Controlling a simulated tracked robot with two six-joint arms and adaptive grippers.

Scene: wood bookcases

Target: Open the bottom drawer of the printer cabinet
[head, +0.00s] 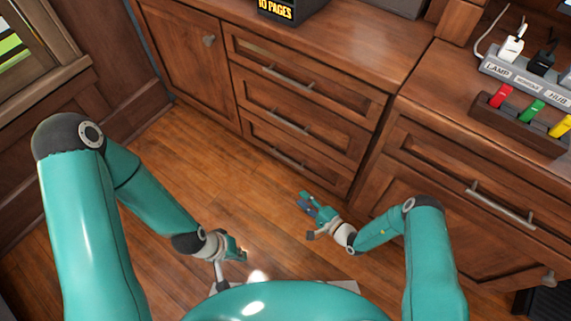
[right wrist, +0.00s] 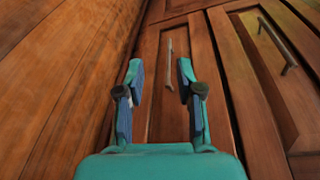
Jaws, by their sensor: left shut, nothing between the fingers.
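The wooden cabinet has a stack of three drawers. The bottom drawer (head: 268,137) looks shut, and its bar handle (head: 287,158) shows in the head view. My right gripper (head: 308,203) is open and empty, short of the bottom drawer's front. In the right wrist view the bottom drawer's handle (right wrist: 170,62) appears beyond and between the spread fingertips (right wrist: 160,75), not touching them. My left gripper (head: 240,252) is shut and empty, low over the floor near my base, away from the drawers.
The middle drawer handle (head: 288,122) and top drawer handle (head: 288,78) lie above. A dark box marked "10 PAGES" (head: 282,10) stands on the cabinet top. Another cabinet with a long handle (head: 500,203) is at the right. The floor (head: 190,155) before the drawers is clear.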

